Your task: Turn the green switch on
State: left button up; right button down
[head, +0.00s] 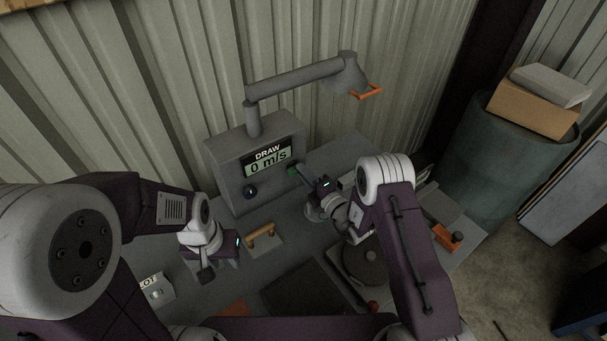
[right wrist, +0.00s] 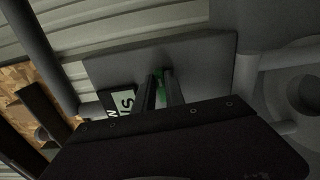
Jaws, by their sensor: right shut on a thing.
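The green switch (head: 292,170) is on the front of a grey box (head: 226,158), to the right of its display. My right gripper (head: 299,173) reaches it from the right and is shut on it. In the right wrist view the green switch (right wrist: 160,84) shows between the two dark fingertips (right wrist: 160,80), which cover part of it. My left gripper (head: 206,276) hangs over the desk at the lower left, away from the switch; its fingers are too small and dark to tell open from shut.
The display (head: 268,160) reads "DRAW 0 m/s", with a blue-black knob (head: 250,191) below it. A grey jointed arm (head: 296,82) with an orange handle rises from the box. A barrel (head: 490,150) with boxes stands at right.

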jog(key=shift+m, duration=0.4)
jog(key=c, duration=1.4)
grip_release()
jog(key=shift+d, duration=0.1)
jog(key=b+v, duration=0.2)
jog(key=v, duration=0.7)
